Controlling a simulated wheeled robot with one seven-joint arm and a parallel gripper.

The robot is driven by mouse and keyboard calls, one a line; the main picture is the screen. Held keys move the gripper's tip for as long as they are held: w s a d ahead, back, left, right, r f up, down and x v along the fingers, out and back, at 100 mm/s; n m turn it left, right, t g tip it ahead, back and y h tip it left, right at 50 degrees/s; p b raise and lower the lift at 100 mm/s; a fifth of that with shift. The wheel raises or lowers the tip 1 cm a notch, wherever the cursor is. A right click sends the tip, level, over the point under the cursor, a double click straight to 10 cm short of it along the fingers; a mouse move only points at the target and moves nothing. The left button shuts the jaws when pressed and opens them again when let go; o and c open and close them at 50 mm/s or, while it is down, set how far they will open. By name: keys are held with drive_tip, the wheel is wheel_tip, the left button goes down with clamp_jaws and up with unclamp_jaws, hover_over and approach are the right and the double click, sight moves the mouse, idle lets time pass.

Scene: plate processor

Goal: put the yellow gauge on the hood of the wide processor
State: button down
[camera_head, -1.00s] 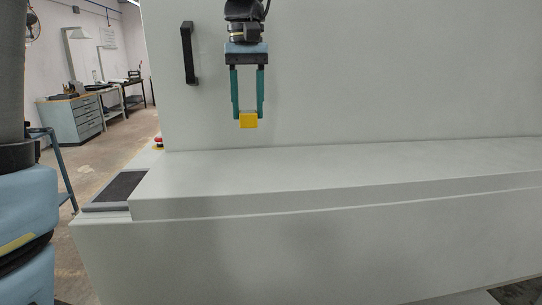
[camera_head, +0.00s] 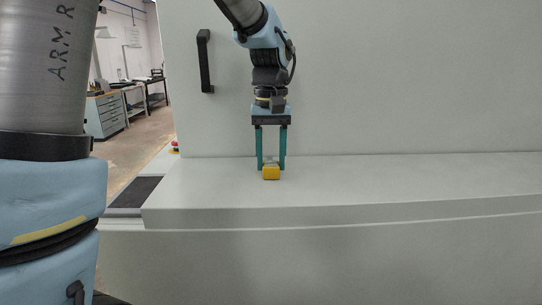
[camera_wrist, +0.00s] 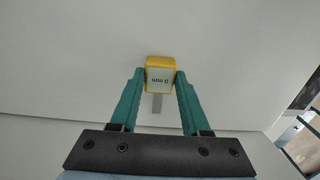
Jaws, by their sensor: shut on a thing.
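The yellow gauge (camera_head: 271,173) is a small block between the tips of my gripper (camera_head: 271,165). The gauge is over the rear left part of the hood, very low. I cannot tell whether it touches the surface.
The processor's tall back panel (camera_head: 420,80) rises behind the hood, with a black handle (camera_head: 205,60) at its left. A dark pad (camera_head: 136,192) lies left of the hood. The hood to the right is clear. Drawers (camera_head: 105,115) stand far off.

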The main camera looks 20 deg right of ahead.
sight(271, 164)
drive_tip(key=shift+f, duration=0.15)
drive_tip(key=shift+c, duration=1.9)
unclamp_jaws()
wheel_tip(271, 164, up, 12)
drive_tip(key=b, duration=0.2)
drive_tip(key=shift+r, duration=0.2)
